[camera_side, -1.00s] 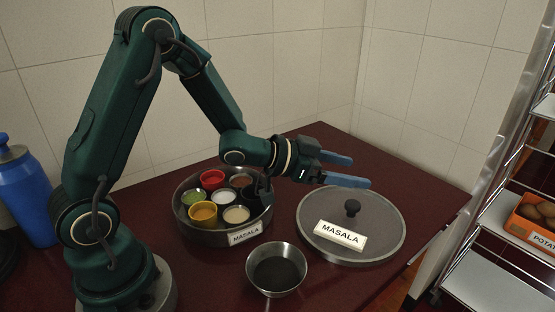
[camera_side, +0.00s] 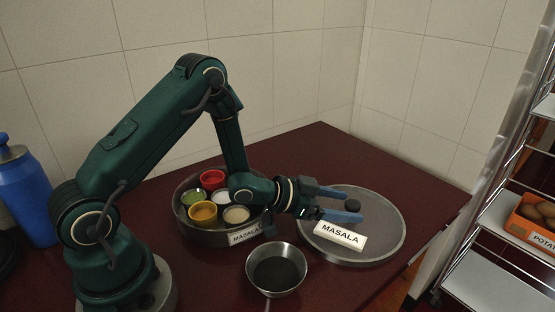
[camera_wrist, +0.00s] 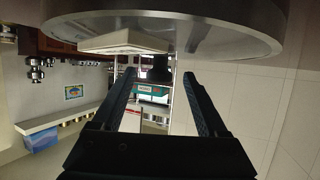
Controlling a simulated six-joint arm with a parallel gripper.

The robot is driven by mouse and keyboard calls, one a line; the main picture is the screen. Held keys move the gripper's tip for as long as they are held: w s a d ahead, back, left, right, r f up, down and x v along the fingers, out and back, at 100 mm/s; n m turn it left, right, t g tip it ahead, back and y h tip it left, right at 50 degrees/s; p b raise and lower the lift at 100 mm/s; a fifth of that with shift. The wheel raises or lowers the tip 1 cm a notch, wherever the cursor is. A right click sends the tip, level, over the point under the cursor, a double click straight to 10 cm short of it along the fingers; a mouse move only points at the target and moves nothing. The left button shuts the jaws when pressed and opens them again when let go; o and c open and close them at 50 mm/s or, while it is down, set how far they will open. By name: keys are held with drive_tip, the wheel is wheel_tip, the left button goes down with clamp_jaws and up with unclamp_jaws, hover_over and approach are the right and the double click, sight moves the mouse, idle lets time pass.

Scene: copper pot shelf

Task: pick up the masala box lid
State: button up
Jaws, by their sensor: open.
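The masala box lid (camera_side: 385,232) is a round grey disc with a metal rim, lying flat on the dark red counter. I cannot tell whether the fingers touch the knob.
The masala box (camera_side: 212,238) with several coloured spice cups stands left of the lid, close under my forearm. A blue bottle (camera_side: 25,190) is far left. A rack with an orange potato crate (camera_side: 533,222) is right. The counter behind the lid is clear.

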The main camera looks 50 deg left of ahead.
drive_tip(key=shift+x, duration=1.1)
drive_tip(key=shift+r, duration=0.1)
drive_tip(key=shift+c, duration=0.3)
clamp_jaws()
drive_tip(key=shift+r, duration=0.15)
